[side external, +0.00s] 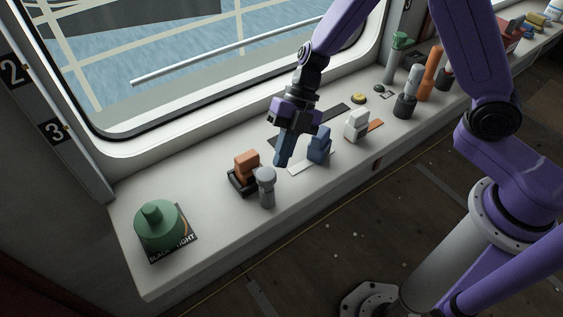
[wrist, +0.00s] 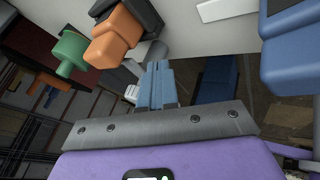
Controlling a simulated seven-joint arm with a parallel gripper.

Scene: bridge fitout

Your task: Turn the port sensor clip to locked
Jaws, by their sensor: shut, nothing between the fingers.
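My gripper (side external: 283,160) is above the white ledge, with its blue fingers together and empty; they also show in the wrist view (wrist: 158,85). An orange block (side external: 247,166) on a black base is left of the fingers; it also shows in the wrist view (wrist: 115,32). A blue block (side external: 319,146) on a white strip is just right of them; in the wrist view it is at the right edge (wrist: 290,45). A white block (side external: 356,124) on an orange strip is farther right. No label shows which is the port sensor clip. The fingers look clear of all these blocks.
A grey round-topped post (side external: 266,187) stands close by the orange block. A green knob (side external: 158,226) on a black labelled plate is at the ledge's left end. Dark and orange upright handles (side external: 430,75) stand to the right. The ledge (side external: 205,215) between green knob and orange block is clear.

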